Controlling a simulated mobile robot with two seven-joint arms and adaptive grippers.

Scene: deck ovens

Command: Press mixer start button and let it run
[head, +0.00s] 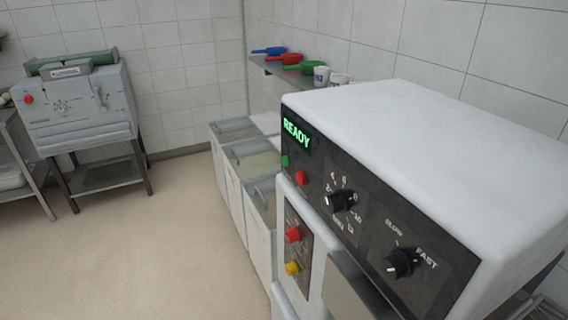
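The mixer (430,130) is a large white machine filling the right of the head view. Its dark control panel (362,250) faces left and carries a lit green display (297,134) reading "READY". Below the display are a small green button (285,161) and a red button (301,173). A timer knob (341,201) with numbers around it sits mid-panel, and a speed knob (403,263) marked "FAST" on one side sits lower right. A lower plate has a red button (293,234) and a yellow button (293,268). Neither gripper shows in this view.
White bins (238,195) stand along the wall behind the mixer. A wall shelf (285,72) holds blue, red and green scoops and white cups. A grey machine (75,105) on a stand is at the far left, beside a metal table (25,150). The beige floor at left is clear.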

